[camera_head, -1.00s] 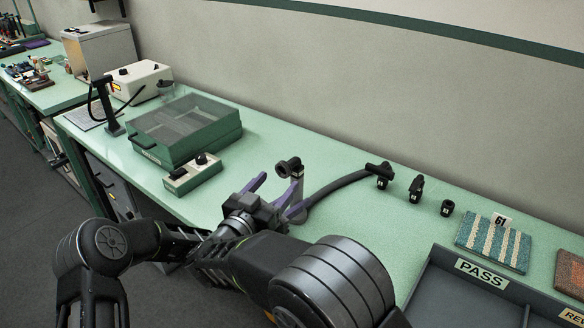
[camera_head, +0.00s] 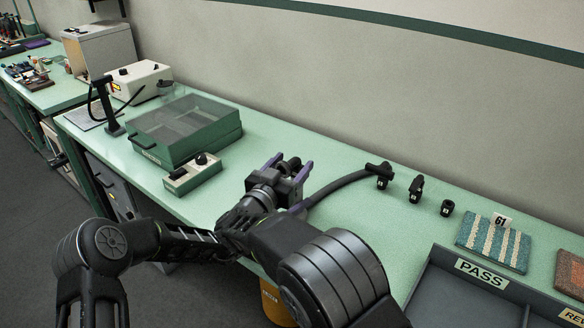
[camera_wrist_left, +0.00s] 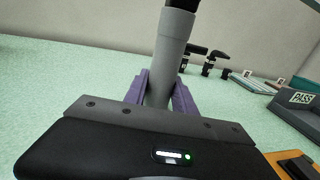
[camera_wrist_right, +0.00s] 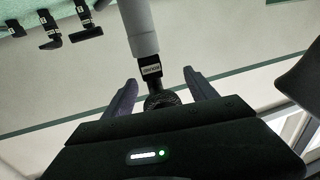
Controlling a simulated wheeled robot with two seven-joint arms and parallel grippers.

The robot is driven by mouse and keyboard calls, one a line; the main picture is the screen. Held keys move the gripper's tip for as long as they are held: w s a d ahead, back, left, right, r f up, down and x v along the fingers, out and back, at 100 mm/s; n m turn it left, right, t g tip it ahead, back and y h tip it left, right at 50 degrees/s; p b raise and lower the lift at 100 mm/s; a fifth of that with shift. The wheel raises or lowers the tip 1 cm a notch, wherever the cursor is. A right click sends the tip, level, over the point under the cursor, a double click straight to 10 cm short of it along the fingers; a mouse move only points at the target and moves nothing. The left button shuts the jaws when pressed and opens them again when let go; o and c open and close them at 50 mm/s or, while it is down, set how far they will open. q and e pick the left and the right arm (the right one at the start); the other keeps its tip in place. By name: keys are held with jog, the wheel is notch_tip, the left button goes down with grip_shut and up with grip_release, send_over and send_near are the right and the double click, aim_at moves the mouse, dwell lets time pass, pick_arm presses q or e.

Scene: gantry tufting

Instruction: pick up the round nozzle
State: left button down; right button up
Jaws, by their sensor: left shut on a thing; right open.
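A round black bristled nozzle (camera_wrist_right: 165,99) with a small white label sits on the end of a grey tube (camera_wrist_right: 140,30). In the head view this nozzle (camera_head: 293,161) is partly covered by my right gripper (camera_head: 291,168). In the right wrist view my right gripper (camera_wrist_right: 158,88) is open, with its purple fingers on either side of the nozzle; contact cannot be told. My left gripper (camera_head: 297,210) is lower and shut on the grey tube. In the left wrist view the left gripper (camera_wrist_left: 160,92) clasps the upright tube (camera_wrist_left: 172,50); the nozzle is largely out of frame.
Several black attachments stand to the right: a T-shaped one (camera_head: 381,171), a narrow one (camera_head: 415,188) and a short one (camera_head: 447,207). A dark hose (camera_head: 340,187) curves over the bench. Carpet samples (camera_head: 493,243), the PASS tray (camera_head: 437,282), a green lidded case (camera_head: 185,130) and a knobbed box (camera_head: 192,174) surround the space.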

jog(key=shift+x, duration=0.85)
grip_shut()
dwell(0.4)
